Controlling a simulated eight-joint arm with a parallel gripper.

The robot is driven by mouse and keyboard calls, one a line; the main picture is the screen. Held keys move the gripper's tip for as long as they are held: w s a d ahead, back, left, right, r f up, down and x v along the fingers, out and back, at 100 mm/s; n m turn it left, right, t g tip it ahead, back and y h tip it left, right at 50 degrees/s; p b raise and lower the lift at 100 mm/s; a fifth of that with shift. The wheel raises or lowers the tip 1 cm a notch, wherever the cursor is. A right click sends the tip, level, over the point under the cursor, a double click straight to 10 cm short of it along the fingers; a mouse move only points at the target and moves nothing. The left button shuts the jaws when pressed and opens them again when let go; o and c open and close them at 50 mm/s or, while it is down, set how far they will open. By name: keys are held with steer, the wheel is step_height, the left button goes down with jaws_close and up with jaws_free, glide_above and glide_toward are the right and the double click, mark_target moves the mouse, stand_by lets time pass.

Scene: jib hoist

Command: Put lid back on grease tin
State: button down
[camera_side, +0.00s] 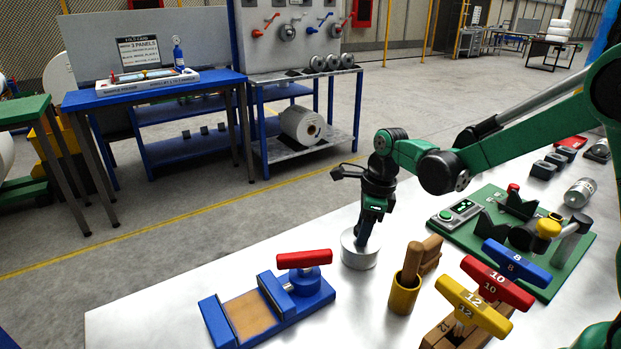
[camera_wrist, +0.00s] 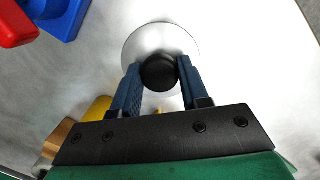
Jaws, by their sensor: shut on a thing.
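The grease tin (camera_side: 359,256) is a short silver cylinder standing on the metal bench in the side view. My gripper (camera_side: 362,238) points down at its top. In the wrist view the round silver lid (camera_wrist: 140,45) has a black knob (camera_wrist: 158,72) in its middle. My gripper (camera_wrist: 160,75) is shut on that knob, with a blue finger on either side. The lid is at the top of the tin; I cannot tell whether it is fully seated. The lid hides the inside of the tin.
A blue vise (camera_side: 270,310) with a red handle (camera_side: 304,259) stands left of the tin. A yellow cup (camera_side: 404,294) with a wooden-handled tool is close on the right. Coloured T-handles (camera_side: 497,286) and a green board (camera_side: 555,270) lie further right. Bench behind the tin is clear.

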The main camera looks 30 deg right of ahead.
stand_by(0.3)
jaws_free()
stand_by(0.3)
steer(key=shift+r, duration=0.1)
steer(key=shift+r, duration=3.4)
jaws_close()
steer(key=shift+f, duration=0.3)
